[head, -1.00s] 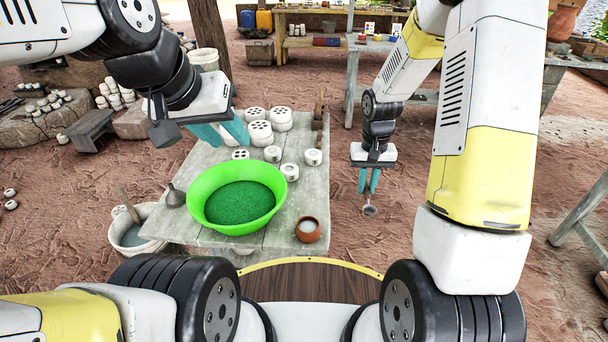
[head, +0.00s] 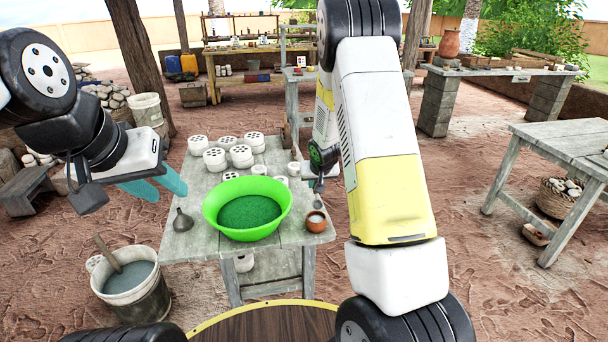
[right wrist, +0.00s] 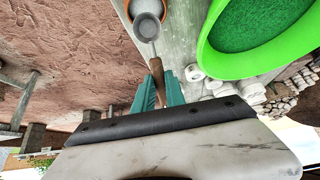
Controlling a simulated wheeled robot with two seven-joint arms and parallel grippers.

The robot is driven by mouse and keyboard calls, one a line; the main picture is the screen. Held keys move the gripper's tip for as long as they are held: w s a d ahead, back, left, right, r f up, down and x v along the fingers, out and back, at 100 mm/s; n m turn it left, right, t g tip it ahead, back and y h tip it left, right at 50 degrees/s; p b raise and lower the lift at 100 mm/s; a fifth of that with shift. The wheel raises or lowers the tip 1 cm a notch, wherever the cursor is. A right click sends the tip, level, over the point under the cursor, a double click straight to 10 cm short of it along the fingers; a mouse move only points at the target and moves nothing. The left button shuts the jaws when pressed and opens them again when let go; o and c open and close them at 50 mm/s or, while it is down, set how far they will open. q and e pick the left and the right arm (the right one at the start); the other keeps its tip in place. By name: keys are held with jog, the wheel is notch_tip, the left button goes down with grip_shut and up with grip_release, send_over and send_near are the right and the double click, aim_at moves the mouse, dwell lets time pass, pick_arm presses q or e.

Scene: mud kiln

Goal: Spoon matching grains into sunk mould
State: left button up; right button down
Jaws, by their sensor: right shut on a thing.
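A bright green bowl (head: 211,213) of dark green grains (head: 250,212) stands on the table; it also shows in the right wrist view (right wrist: 228,72). A small brown clay pot (head: 316,226) with pale contents stands right of it. White moulds with holes (head: 215,162) stand behind the bowl. My right gripper (right wrist: 160,88) is shut on the wooden handle of a metal spoon (right wrist: 147,27). The spoon's bowl overlaps the pot in the wrist view; I cannot tell whether it holds anything. My left gripper (head: 168,191) is open and empty, left of the moulds.
A bucket (head: 140,297) of greyish liquid with a stick stands on the ground at front left. Another table (head: 575,143) stands at right.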

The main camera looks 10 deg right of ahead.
jog(key=shift+w+f, duration=0.1)
jog(key=shift+w, duration=0.15)
jog(key=shift+f, duration=4)
jog(key=shift+r, duration=3.7)
